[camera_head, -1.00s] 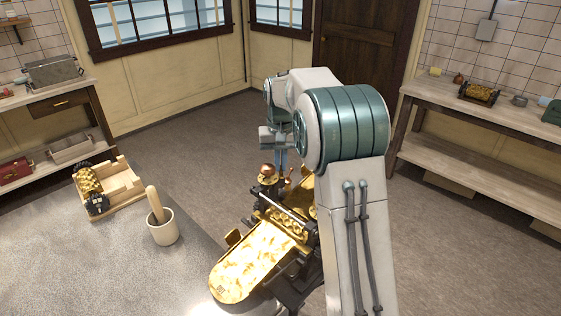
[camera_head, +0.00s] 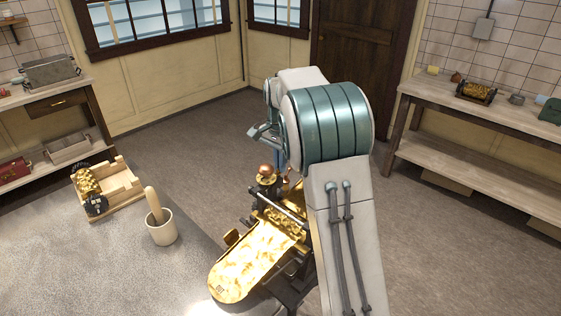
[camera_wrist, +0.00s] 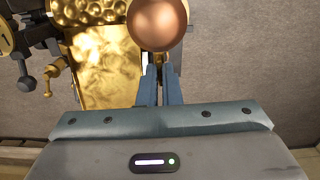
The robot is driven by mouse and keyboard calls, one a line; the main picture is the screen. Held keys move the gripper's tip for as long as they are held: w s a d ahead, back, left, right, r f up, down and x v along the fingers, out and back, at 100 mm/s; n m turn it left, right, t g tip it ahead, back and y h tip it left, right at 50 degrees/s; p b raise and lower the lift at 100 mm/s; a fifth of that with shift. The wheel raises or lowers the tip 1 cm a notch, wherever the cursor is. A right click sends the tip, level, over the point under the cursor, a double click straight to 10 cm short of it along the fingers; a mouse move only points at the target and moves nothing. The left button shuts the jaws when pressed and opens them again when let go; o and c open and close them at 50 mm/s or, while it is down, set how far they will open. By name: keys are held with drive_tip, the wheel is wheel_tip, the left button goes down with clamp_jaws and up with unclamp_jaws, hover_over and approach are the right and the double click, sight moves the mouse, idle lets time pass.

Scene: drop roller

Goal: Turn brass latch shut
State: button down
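The drop roller is a brass and dark metal machine with a long brass tray (camera_head: 250,262) in the head view. A copper ball knob (camera_head: 267,170) stands at its far end; the same knob (camera_wrist: 157,22) is large at the top of the wrist view. My gripper (camera_wrist: 157,72) has two blue fingers pointing at the area just below the knob, with only a narrow gap between them. A brass plate (camera_wrist: 105,70) lies left of the fingers. I cannot clearly make out the brass latch.
A white mortar with pestle (camera_head: 162,232) and a wooden frame with brass rollers (camera_head: 125,185) stand on the grey worktop left of the machine. A bench (camera_head: 500,120) stands along the right wall. Dark rods and a brass roller (camera_wrist: 95,8) are at the wrist view's upper left.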

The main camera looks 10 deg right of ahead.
drive_tip(key=shift+w+r+m, duration=0.1)
drive_tip(key=shift+m, duration=0.3)
drive_tip(key=c, duration=1.9)
unclamp_jaws()
wheel_tip(320, 180, up, 14)
drive_tip(key=b, duration=0.1)
